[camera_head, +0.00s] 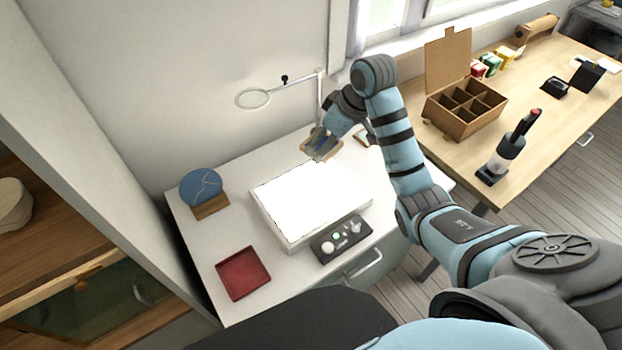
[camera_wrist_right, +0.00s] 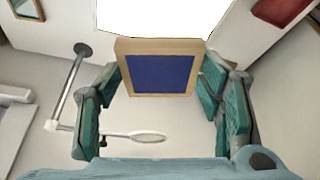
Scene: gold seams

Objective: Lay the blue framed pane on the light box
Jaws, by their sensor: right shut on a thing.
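The blue framed pane (camera_wrist_right: 158,68) is a dark blue square in a light wooden frame. My right gripper (camera_wrist_right: 160,92) is shut on it, with a finger at each side of the frame. In the head view my right gripper (camera_head: 325,143) holds the pane near the back right corner of the light box, partly hiding the pane. The light box (camera_head: 310,200) glows white on the white table, its top bare. It also shows in the wrist view (camera_wrist_right: 165,16), beyond the pane. The pane appears apart from it. My left gripper is not in view.
A magnifier on a jointed stand (camera_head: 253,98) rises behind the light box. Another small framed piece (camera_head: 362,137) lies at the right back.

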